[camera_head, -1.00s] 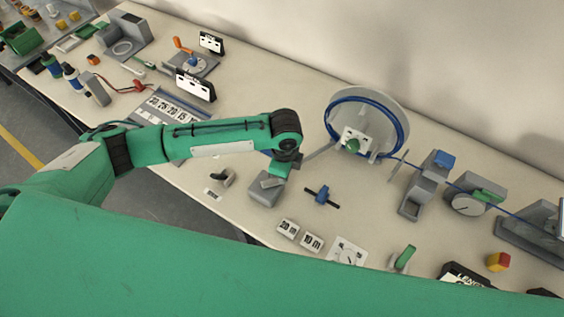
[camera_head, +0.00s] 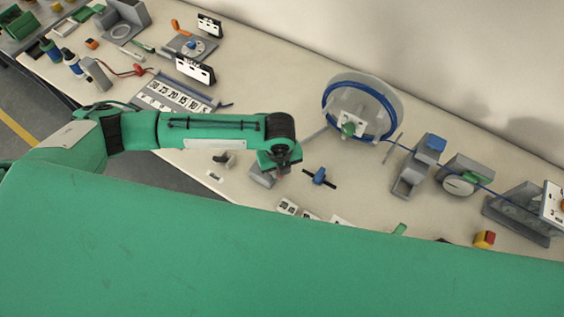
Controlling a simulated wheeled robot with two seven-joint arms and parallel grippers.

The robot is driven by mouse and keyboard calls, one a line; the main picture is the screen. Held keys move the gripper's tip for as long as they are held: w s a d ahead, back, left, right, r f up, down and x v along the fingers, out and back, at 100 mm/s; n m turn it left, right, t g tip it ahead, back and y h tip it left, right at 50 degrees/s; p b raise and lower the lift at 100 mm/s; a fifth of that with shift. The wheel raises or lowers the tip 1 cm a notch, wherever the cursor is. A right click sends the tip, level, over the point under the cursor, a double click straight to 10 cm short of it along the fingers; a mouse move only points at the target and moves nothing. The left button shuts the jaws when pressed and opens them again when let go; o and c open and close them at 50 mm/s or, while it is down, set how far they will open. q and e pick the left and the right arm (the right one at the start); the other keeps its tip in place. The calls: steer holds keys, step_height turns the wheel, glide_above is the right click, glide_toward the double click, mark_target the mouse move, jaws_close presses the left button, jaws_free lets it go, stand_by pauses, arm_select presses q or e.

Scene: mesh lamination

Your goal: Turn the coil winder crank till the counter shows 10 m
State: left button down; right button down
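The coil winder is a pale disc (camera_head: 391,90) with blue cable wound round it, near the back wall. A green knob (camera_head: 348,130), seemingly its crank handle, sits at the front of the disc. My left gripper (camera_head: 277,166) is left of and below the winder in the head view, by a small grey block (camera_head: 261,178), apart from the knob. Its fingers are small and partly hidden by the wrist, so their opening cannot be told. My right gripper is out of view. The counter's reading is not visible; a large green surface covers the front of the bench.
The blue cable runs right through a grey guide (camera_head: 410,178) and a grey unit with a dial (camera_head: 460,184). A blue clamp-like part (camera_head: 319,176) lies between gripper and winder. A red-and-yellow block (camera_head: 484,239) is at right. Bare bench (camera_head: 270,85) lies left of the winder.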

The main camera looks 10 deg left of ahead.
arm_select(q)
steer(key=shift+s+a+m, duration=0.15)
steer(key=shift+s+m, duration=0.05)
steer(key=shift+m, duration=0.4)
steer(key=shift+s+a+m, duration=0.15)
steer(key=shift+s+m, duration=0.05)
steer(key=shift+m, duration=0.4)
steer(key=c, duration=1.3)
jaws_free()
steer(key=shift+s, duration=0.1)
steer(key=shift+r, duration=0.1)
step_height(320, 180, up, 14)
steer(key=b, duration=0.3)
